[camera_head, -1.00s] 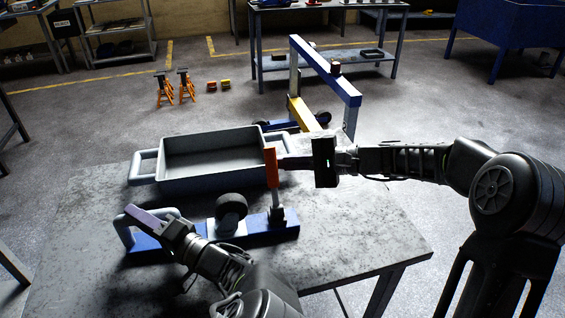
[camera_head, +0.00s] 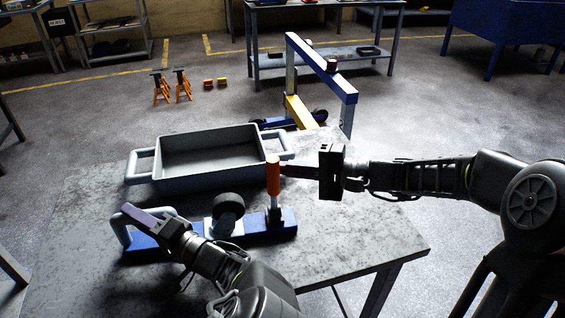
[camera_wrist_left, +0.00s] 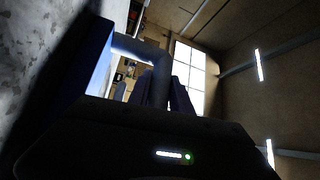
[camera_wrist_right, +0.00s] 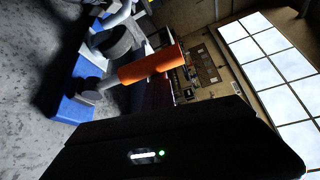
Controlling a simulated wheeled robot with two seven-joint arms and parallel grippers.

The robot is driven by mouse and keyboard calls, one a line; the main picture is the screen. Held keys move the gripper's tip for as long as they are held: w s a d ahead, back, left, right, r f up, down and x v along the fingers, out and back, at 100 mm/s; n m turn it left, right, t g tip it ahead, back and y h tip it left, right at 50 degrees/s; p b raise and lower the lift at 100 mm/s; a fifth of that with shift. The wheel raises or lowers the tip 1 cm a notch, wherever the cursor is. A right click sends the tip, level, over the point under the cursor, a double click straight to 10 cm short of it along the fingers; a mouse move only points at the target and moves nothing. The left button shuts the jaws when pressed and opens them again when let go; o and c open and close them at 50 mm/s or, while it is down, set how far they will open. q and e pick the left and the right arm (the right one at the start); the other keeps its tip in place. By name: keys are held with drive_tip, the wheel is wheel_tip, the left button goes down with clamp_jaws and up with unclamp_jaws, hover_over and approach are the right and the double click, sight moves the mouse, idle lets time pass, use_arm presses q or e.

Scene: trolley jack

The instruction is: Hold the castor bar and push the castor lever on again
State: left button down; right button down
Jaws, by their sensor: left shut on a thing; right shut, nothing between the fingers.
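The blue castor bar (camera_head: 262,228) lies on the table, with a grey loop handle (camera_head: 124,228) at its left end. My left gripper (camera_head: 146,216) is shut on this handle. A dark castor wheel (camera_head: 229,206) sits mid-bar. The castor lever (camera_head: 273,176), with an orange grip, stands nearly upright near the bar's right end. It also shows in the right wrist view (camera_wrist_right: 150,66). My right gripper (camera_head: 287,170) is shut and empty, its fingertips beside the orange grip on its right. Whether they touch it is unclear.
A grey tray (camera_head: 168,182) with side handles stands behind the bar, close to the lever. The table's right side (camera_head: 365,235) is clear. A blue and yellow hoist frame (camera_head: 322,68) stands on the floor beyond, with orange stands (camera_head: 160,88) farther left.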

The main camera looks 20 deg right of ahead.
use_arm(q)
drive_tip(key=shift+f, duration=0.1)
use_arm(e)
drive_tip(key=shift+s+a+f, duration=0.1)
drive_tip(key=shift+s+f, duration=0.05)
drive_tip(key=shift+s, duration=0.8)
drive_tip(key=shift+s+d+f, duration=0.1)
drive_tip(key=shift+s+f, duration=0.1)
drive_tip(key=shift+s, duration=0.7)
drive_tip(key=shift+s+a+f, duration=0.1)
drive_tip(key=shift+s+f, duration=0.05)
drive_tip(key=shift+s, duration=0.8)
drive_tip(key=shift+w+r, duration=0.2)
drive_tip(key=shift+w, duration=0.2)
approach(273, 183)
drive_tip(key=d+f, duration=0.2)
drive_tip(key=d, duration=0.2)
drive_tip(key=shift+w, duration=0.45)
